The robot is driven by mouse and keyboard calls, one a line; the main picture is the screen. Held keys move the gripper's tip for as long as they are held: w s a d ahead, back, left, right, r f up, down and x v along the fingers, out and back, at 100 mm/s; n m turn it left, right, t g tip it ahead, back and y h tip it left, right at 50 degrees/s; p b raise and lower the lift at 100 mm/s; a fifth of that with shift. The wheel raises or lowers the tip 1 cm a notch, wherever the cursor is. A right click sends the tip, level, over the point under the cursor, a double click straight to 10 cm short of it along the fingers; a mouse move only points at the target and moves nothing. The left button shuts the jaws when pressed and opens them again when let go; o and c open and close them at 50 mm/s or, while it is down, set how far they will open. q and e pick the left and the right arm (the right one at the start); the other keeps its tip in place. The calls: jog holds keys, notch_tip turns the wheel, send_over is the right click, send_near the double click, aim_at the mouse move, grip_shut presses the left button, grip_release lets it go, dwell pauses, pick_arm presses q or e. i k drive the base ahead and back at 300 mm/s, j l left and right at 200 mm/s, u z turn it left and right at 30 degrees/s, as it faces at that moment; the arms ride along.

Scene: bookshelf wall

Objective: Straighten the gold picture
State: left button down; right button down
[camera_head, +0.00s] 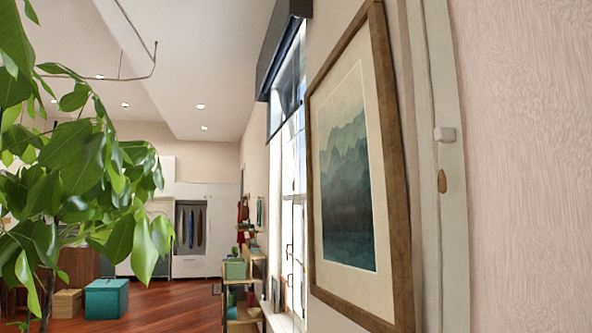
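A picture (346,172) with a brown-gold wooden frame hangs on the wall at the right of the middle, seen at a steep angle. It has a cream mat around a teal misty mountain landscape. It is close to me and its top right corner reaches the top of the view. From this angle I cannot tell how far it is tilted on the wall. Neither of my grippers is in view.
A leafy plant (75,190) fills the left side. A window (290,150) and a shelf (243,295) stand beyond the picture along the wall. A teal box (107,298) sits on the floor. Open wooden floor (175,305) lies in the middle.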

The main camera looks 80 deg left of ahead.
aim_at(361, 266)
jog(key=u, duration=2.5)
